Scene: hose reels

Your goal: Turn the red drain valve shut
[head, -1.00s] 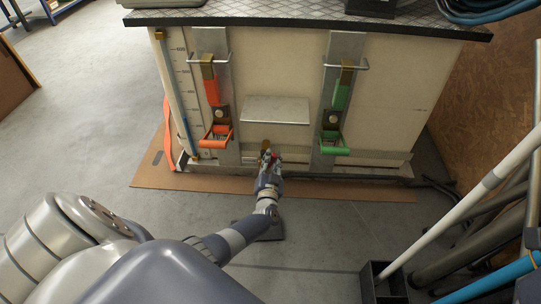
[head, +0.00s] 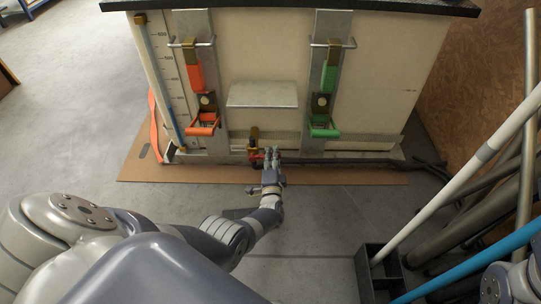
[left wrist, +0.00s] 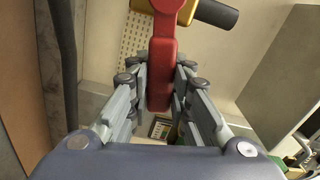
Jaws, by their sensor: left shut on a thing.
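The red drain valve handle (head: 257,156) is low on the front of the pale tank (head: 270,66), below a brass fitting (head: 253,139). In the left wrist view the red handle (left wrist: 161,75) runs down between the two fingers, with a brass body (left wrist: 186,12) and a dark cylinder (left wrist: 216,13) at its top. My left gripper (head: 271,155) is shut on the red handle, and its fingers lie along both sides of it. The fingers hide part of the handle in the head view. My right gripper does not show.
An orange-handled latch (head: 203,125) and a green-handled latch (head: 322,126) flank a blank metal plate (head: 262,94) on the tank. A brown mat (head: 150,170) lies below. Pipes stand in a dark holder (head: 383,275) at the right. Grey floor is clear at the left.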

